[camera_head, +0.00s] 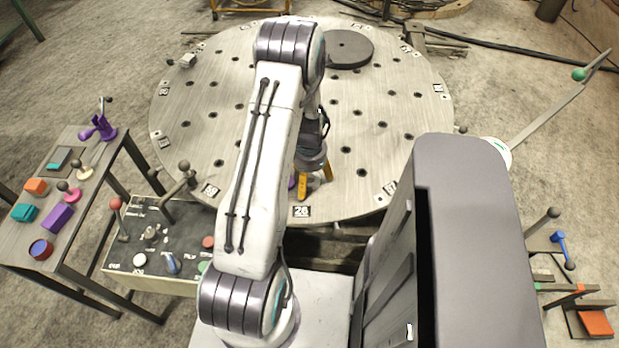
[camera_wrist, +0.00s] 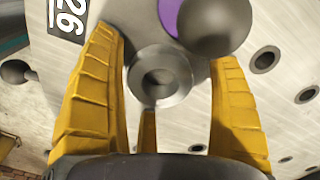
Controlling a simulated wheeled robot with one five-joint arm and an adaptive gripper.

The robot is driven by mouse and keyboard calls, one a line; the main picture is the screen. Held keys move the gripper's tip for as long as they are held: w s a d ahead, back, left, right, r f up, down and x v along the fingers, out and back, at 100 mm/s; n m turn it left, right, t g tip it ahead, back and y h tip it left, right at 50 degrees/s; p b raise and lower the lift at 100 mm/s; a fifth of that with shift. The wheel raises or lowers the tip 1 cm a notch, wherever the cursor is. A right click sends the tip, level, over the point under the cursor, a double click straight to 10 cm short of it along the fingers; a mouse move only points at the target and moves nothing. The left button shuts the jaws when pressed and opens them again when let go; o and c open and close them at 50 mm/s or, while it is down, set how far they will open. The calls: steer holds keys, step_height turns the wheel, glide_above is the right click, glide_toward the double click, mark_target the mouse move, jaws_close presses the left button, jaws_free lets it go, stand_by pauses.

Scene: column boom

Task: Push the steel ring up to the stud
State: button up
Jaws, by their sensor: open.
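The steel ring (camera_wrist: 179,72) is a thick grey ring lying on the round perforated table, between my gripper's yellow fingers in the wrist view. My gripper (camera_wrist: 165,48) is open, with the fingers apart on either side of the ring; I see no firm grip on it. In the head view my gripper (camera_head: 315,182) points down near the table's front edge, and the ring is hidden there. A dark grey ball on a purple base (camera_wrist: 170,14) stands just beyond the ring, by the right finger; it may be the stud, but I cannot tell for certain.
The round table (camera_head: 230,150) has many holes, numbered plates at its rim and a dark disc (camera_head: 348,48) at the back. A ball-ended lever (camera_head: 180,180) stands at the left edge, near a control box (camera_head: 150,250). A side bench (camera_head: 20,250) holds coloured pieces.

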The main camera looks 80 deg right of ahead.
mark_target(309, 178)
step_height(309, 178, up, 12)
stand_by(0.8)
steer(key=shift+o, duration=0.3)
